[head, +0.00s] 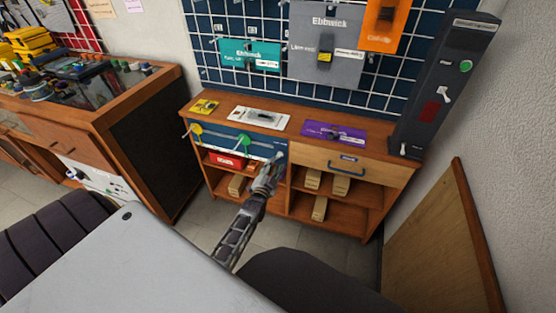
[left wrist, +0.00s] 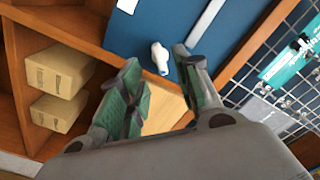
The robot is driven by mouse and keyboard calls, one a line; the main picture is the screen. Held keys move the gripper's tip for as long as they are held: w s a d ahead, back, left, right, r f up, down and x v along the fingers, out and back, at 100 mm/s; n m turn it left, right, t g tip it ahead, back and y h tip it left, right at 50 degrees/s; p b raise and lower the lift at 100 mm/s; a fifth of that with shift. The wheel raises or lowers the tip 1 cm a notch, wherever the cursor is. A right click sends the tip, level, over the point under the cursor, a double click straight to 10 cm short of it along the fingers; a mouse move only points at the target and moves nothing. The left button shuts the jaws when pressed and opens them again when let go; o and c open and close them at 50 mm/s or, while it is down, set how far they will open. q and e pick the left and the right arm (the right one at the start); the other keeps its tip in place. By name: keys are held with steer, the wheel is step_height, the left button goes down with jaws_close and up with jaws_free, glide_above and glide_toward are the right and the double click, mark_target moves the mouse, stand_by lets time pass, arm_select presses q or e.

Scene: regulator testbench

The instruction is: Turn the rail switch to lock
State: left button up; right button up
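A blue panel (head: 220,136) on the front of the wooden bench carries a yellow knob (head: 196,129) and a green knob (head: 244,140). My left gripper (head: 275,163) is at the panel's right end in the head view and hides part of it. In the left wrist view a small white knob (left wrist: 160,58) stands out from the blue panel (left wrist: 135,30). The open fingers of my left gripper (left wrist: 160,66) are on either side of it, with gaps. No label naming the rail switch is readable. My right gripper is out of view.
A wooden drawer (head: 345,163) with a dark handle is right of the blue panel. Wooden blocks (head: 320,207) lie on the shelves below. A dark switch column (head: 443,90) stands at the bench's right end. Coloured boards hang on the wall grid (head: 270,20).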

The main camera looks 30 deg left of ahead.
mark_target(278, 157)
arm_select(q)
steer(key=shift+b+x, duration=0.35)
steer(key=shift+x, duration=2.05)
steer(key=shift+w, duration=0.3)
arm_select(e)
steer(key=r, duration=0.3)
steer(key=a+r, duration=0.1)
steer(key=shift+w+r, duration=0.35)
arm_select(q)
steer(key=shift+c, duration=0.3)
jaws_close()
